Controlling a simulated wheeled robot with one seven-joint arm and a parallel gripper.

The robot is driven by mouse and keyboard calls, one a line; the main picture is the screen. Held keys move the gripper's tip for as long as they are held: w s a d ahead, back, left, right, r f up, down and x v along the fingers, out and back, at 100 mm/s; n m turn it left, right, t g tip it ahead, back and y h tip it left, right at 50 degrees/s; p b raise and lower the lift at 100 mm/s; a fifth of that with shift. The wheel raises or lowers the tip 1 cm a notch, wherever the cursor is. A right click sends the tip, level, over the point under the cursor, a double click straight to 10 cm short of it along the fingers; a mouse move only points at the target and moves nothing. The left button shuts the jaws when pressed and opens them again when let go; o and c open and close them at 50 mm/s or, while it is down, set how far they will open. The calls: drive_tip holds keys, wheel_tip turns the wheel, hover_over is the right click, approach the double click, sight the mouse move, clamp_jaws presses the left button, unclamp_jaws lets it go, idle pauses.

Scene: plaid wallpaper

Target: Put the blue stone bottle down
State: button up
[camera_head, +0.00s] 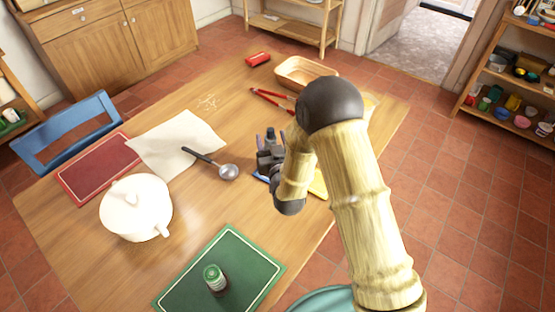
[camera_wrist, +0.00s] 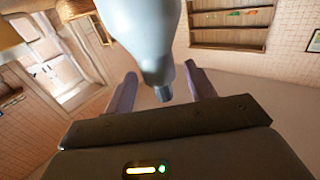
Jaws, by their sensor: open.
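The blue stone bottle (camera_wrist: 150,35) shows pale grey-blue in the wrist view, with its narrow neck towards my gripper. My gripper (camera_wrist: 160,80) is open, with one finger on either side of the neck and a visible gap at each side. In the head view my gripper (camera_head: 269,148) is low over the right part of the wooden table (camera_head: 235,115). There my arm and fingers hide most of the bottle, and I cannot make out its base.
A ladle (camera_head: 228,172) and white cloth (camera_head: 178,142) lie left of my gripper. Red-handled pliers (camera_head: 272,98) and a tan tray (camera_head: 303,72) are behind it. A white pot (camera_head: 137,208) stands left; a green can (camera_head: 214,278) stands on a green mat (camera_head: 245,255) in front.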

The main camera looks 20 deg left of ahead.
drive_tip(key=b+v, duration=0.1)
drive_tip(key=v, duration=0.8)
idle(0.5)
drive_tip(key=w+d+m+g+h, duration=0.25)
drive_tip(key=d+g+h, duration=0.3)
drive_tip(key=d, duration=0.85)
drive_tip(key=s+d+r+m+g+h, duration=0.3)
drive_tip(key=s+d+g, duration=0.4)
drive_tip(key=s+d, duration=0.6)
drive_tip(key=shift+s+d+r+g, duration=0.25)
drive_tip(key=shift+s+d+g, duration=0.15)
drive_tip(key=shift+d, duration=0.55)
